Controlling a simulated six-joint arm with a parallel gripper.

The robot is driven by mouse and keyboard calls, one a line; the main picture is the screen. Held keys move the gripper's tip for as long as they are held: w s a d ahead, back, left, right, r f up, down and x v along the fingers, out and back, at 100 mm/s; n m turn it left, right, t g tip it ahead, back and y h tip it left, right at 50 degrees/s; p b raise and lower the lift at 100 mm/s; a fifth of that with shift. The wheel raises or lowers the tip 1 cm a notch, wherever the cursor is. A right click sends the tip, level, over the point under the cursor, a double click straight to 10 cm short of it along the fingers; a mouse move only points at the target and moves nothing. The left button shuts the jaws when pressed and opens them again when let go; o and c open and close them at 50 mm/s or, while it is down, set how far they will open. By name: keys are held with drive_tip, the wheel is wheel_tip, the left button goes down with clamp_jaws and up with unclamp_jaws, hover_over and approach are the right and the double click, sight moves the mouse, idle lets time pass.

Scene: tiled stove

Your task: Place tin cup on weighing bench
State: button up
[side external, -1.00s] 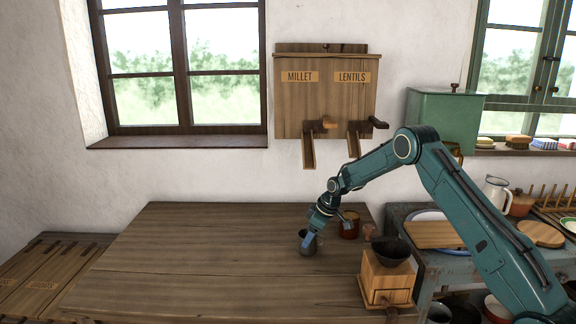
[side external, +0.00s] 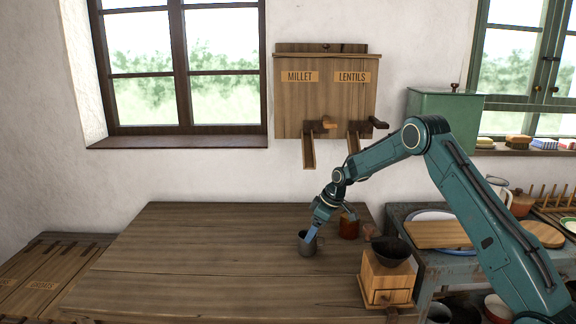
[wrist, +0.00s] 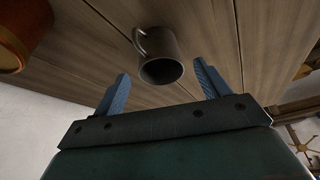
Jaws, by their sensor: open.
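The tin cup (side external: 306,244) is grey metal and stands upright on the wooden bench (side external: 200,245), toward its right end. In the wrist view the cup (wrist: 162,62) shows its open mouth and a handle at its upper left. My gripper (side external: 311,234) is just above the cup's rim in the side view. In the wrist view my gripper (wrist: 162,85) has its two blue fingers spread wide, with the cup beyond and between them. The fingers hold nothing, and I see no contact with the cup.
An orange-brown pot (side external: 349,228) stands close behind and right of the cup; it also shows in the wrist view (wrist: 18,35). A wooden grinder (side external: 386,278) with a dark bowl stands at the bench's front right. The bench's left side is clear.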

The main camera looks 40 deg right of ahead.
drive_tip(key=v, duration=0.8)
drive_tip(key=shift+s+r, duration=0.2)
drive_tip(key=shift+r, duration=0.1)
drive_tip(key=shift+r, duration=0.1)
drive_tip(key=s+a+r+m+h, duration=0.1)
drive_tip(key=s+a+r+m, duration=0.1)
drive_tip(key=s+a+r, duration=1.35)
drive_tip(key=s+a+m+t, duration=0.1)
drive_tip(key=s+a, duration=0.3)
drive_tip(key=s, duration=1.8)
drive_tip(key=shift+r+m+t+h, duration=0.3)
drive_tip(key=shift+r+m, duration=0.15)
drive_tip(key=shift+m, duration=0.35)
